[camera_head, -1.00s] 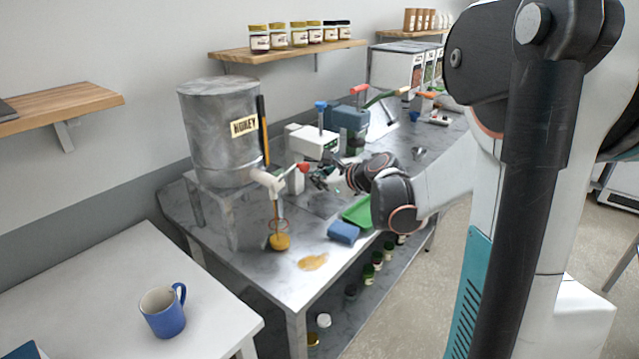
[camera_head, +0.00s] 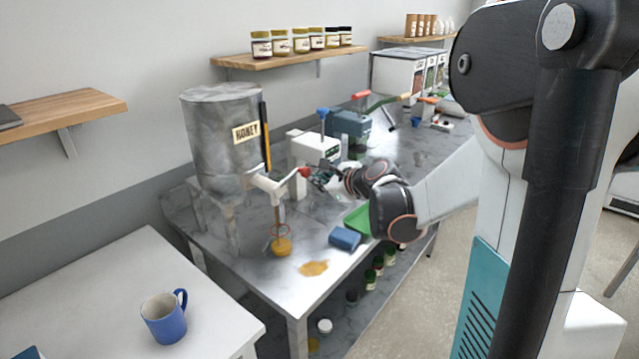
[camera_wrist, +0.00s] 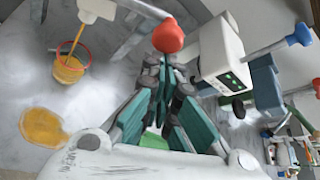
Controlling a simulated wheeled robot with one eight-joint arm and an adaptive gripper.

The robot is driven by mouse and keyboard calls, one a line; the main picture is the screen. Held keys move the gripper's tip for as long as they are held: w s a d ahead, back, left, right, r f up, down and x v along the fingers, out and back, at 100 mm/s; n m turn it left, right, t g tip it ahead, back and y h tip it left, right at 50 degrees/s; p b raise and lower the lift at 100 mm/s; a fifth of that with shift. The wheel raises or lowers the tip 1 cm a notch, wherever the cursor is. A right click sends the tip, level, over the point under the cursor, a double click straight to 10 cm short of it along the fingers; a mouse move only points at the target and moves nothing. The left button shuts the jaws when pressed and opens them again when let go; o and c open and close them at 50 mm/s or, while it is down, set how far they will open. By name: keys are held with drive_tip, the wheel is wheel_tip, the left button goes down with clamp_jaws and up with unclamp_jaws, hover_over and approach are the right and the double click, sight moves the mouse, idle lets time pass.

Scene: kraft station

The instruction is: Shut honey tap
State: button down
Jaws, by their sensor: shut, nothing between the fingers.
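The honey tank (camera_head: 222,135) is a grey metal drum with a HONEY label, raised on a stand at the bench's left end. Its white tap (camera_head: 268,186) has a lever ending in a red knob (camera_head: 304,172). A honey stream runs from the tap into a small honey-filled container (camera_head: 281,246) below; the stream also shows in the wrist view (camera_wrist: 76,40). My gripper (camera_head: 322,174) is shut and empty, just right of the red knob. In the wrist view the knob (camera_wrist: 168,36) is just beyond my closed fingertips (camera_wrist: 168,62); I cannot tell whether they touch.
A honey puddle (camera_head: 314,268) lies near the bench's front edge. A blue sponge (camera_head: 344,237) and a green tray (camera_head: 358,220) are below my wrist. A white device (camera_head: 318,148) stands behind the gripper. A blue mug (camera_head: 164,316) is on the left table.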

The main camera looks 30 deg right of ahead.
wheel_tip(320, 180, up, 6)
drive_tip(key=a+n+t+h+p, duration=0.2)
drive_tip(key=n, duration=0.1)
drive_tip(key=shift+s+a+r+n+h, duration=0.15)
drive_tip(key=shift+s+a+n+h, duration=0.2)
drive_tip(key=shift+s+n, duration=0.1)
drive_tip(key=shift+d, duration=0.1)
